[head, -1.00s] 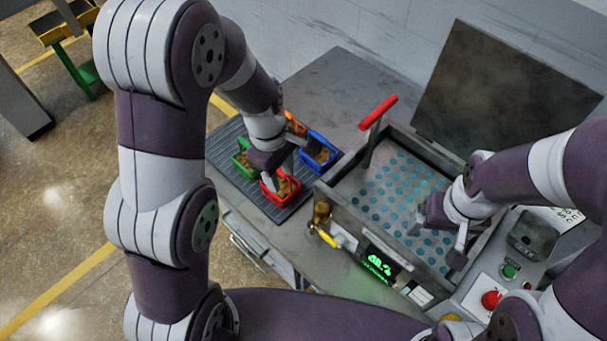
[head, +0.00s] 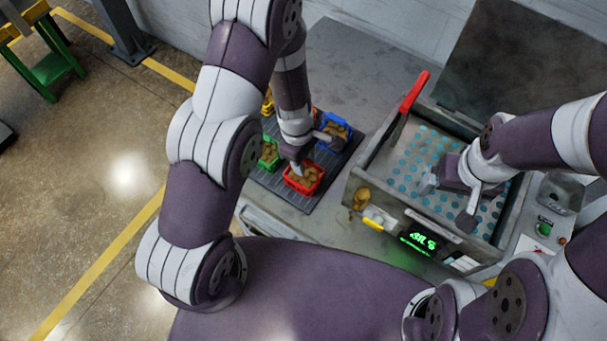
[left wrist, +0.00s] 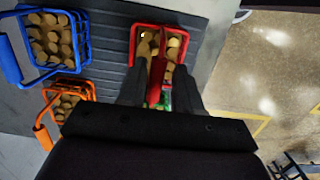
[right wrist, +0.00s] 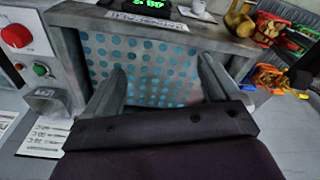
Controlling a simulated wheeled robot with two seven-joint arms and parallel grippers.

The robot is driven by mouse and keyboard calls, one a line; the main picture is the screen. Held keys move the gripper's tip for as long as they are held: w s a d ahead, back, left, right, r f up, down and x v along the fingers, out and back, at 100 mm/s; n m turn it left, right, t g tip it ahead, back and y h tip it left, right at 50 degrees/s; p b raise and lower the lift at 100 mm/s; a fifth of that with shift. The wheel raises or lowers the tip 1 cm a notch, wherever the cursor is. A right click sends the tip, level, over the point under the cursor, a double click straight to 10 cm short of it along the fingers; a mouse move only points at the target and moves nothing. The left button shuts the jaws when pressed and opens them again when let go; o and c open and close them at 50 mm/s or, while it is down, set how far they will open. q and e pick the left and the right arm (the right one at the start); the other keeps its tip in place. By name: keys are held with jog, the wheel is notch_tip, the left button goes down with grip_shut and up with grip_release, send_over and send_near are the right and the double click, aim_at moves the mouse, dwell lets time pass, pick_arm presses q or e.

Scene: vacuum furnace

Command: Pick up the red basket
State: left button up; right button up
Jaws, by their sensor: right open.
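The red basket (head: 305,186), filled with brown pieces, stands on a dark ribbed mat (head: 330,178). It also shows in the left wrist view (left wrist: 141,33), with its red handle standing up between my left fingers. My left gripper (head: 300,166) is directly over the basket, pointing down. In the left wrist view my left gripper (left wrist: 160,80) is open, with its fingers apart on both sides of the handle; contact cannot be told. My right gripper (head: 447,204) is open and empty over the perforated furnace chamber, and its spread fingers show in the right wrist view (right wrist: 162,75).
A blue basket (head: 347,130), a green basket (head: 268,153) and an orange basket (head: 267,103) stand close around on the same mat. The furnace box (head: 362,192), with a red handle (head: 414,91), is to the right. The worktop behind is clear.

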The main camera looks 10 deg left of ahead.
pick_arm(q)
jog(key=shift+w, duration=0.1)
grip_shut()
jog(key=shift+w+d, duration=0.1)
jog(key=shift+d, duration=0.05)
dwell(0.9)
